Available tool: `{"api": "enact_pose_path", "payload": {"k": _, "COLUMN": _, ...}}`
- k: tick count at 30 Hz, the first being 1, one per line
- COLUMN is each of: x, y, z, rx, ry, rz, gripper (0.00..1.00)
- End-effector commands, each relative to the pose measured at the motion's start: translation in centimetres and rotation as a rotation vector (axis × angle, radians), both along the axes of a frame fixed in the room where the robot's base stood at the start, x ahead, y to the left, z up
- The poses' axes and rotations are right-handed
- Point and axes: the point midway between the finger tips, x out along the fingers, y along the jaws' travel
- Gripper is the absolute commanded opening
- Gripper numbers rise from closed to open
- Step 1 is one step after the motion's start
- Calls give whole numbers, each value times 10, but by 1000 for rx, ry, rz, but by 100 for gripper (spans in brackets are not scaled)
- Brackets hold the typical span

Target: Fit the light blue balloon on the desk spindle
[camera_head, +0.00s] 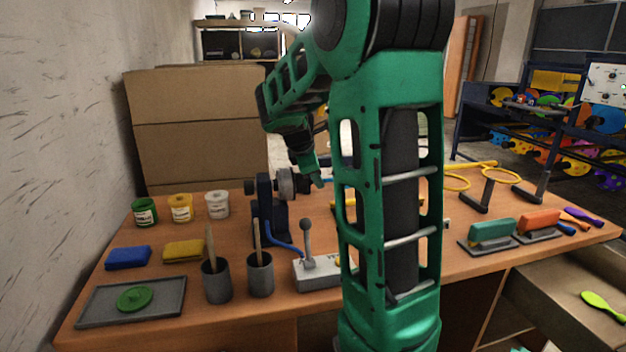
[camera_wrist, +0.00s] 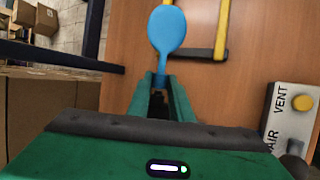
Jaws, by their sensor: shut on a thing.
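The light blue balloon (camera_wrist: 167,28) is flat, with a round body and a narrow neck. In the wrist view my gripper (camera_wrist: 160,84) is shut on its neck, and the body points away from the fingers over the wooden desk. In the head view my gripper (camera_head: 316,180) is over the desk, just right of a dark stand (camera_head: 265,208) with a grey round head (camera_head: 287,182), which looks like the desk spindle. They look close, but I cannot tell the gap. My arm hides most of the balloon there. The spindle is not clear in the wrist view.
A control box (camera_head: 318,272) with a lever stands in front of the stand, joined by a blue tube. Its VENT and AIR labels show in the wrist view (camera_wrist: 292,118). Two grey cups (camera_head: 216,284) (camera_head: 260,276) and paint jars (camera_head: 181,208) stand left.

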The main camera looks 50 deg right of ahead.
Motion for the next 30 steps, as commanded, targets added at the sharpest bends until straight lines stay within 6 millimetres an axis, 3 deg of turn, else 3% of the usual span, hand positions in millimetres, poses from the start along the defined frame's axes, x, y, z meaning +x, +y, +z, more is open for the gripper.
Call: {"api": "enact_pose_path", "payload": {"k": 30, "x": 3, "y": 5, "z": 0, "rx": 0, "ry": 0, "rz": 0, "gripper": 7}}
